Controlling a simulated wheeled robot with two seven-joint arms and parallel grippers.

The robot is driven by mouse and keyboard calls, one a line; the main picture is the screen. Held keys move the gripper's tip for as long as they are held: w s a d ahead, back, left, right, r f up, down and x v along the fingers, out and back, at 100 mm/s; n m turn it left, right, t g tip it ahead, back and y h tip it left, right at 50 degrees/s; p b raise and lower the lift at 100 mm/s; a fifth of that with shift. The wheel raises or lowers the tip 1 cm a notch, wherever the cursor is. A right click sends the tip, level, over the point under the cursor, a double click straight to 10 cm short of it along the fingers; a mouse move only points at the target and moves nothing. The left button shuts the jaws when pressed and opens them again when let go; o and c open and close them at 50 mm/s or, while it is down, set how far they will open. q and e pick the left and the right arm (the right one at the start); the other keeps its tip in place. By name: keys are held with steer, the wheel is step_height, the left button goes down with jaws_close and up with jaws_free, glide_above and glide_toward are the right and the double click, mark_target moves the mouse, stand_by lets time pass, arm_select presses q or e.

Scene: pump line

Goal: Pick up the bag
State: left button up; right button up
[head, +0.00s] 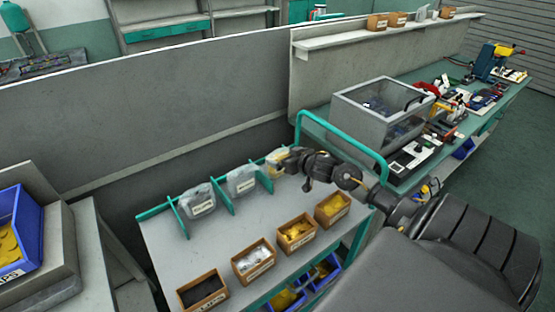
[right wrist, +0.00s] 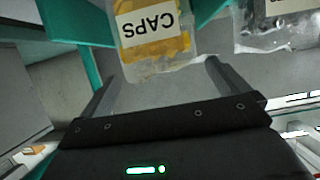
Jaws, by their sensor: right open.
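Several clear bags stand between teal dividers along the back of the grey cart top (head: 215,247). One bag with yellow contents (head: 275,158) is at the right end of the row; in the right wrist view this bag (right wrist: 155,45) carries a label reading CAPS, upside down. A bag with grey contents (head: 242,180) and another grey one (head: 200,203) stand to its left. My right gripper (head: 285,162) is at the yellow bag. In the right wrist view its open fingers (right wrist: 160,72) lie on either side of the bag's clear end. My left gripper is not in view.
Small brown boxes, such as one of yellow parts (head: 296,233), line the cart's front edge. A teal rail (head: 345,145) rises at the cart's right end. A grey wall (head: 170,110) stands behind. Bare cart top lies between boxes and bags.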

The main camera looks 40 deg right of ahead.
mark_target(282, 152)
steer(key=shift+w, duration=0.25)
steer(key=p+x, duration=0.1)
steer(key=x, duration=0.4)
steer(key=shift+s+d, duration=0.1)
steer(key=shift+s, duration=0.1)
steer(key=c, duration=0.6)
steer(key=shift+c, duration=0.2)
steer(key=shift+r, duration=0.65)
steer(key=s+a+r, duration=0.9)
steer(key=s+r, duration=0.1)
steer(key=r, duration=0.1)
steer(key=shift+a+r, duration=0.2)
steer(key=shift+r, duration=0.15)
